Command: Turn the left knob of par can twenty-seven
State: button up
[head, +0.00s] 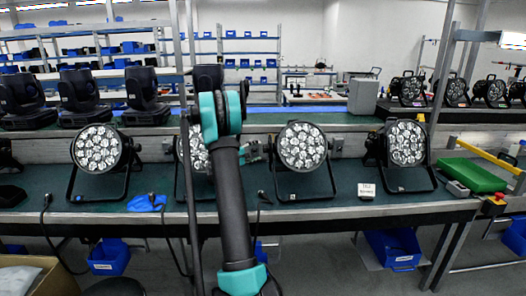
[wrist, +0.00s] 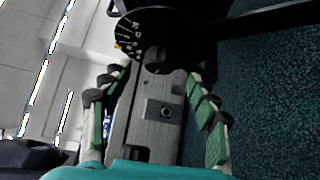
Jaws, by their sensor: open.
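Several par cans with round multi-lens faces stand in a row on the bench. One par can (head: 303,146) is right of my arm, and another (head: 195,152) is partly behind it. I cannot read which is twenty-seven. My gripper (head: 256,150) is at the left side of the par can right of my arm. In the wrist view my gripper (wrist: 157,78) is open, its green-padded fingers apart. A black disc with white markings (wrist: 140,32) and a dark knob (wrist: 158,60) show at and just beyond the fingertips. Contact cannot be told.
Other par cans (head: 98,148) (head: 405,144) stand left and right on the green bench top (head: 345,200). A white label card (head: 366,190) and a green block (head: 472,175) are at right. Black moving-head lights (head: 85,90) stand behind. An upright post is close left of my arm.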

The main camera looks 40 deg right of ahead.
aim_at(265, 149)
jog(key=shift+x, duration=2.6)
jog(key=shift+c, duration=0.6)
jog(key=c, duration=1)
jog(key=shift+c, duration=0.2)
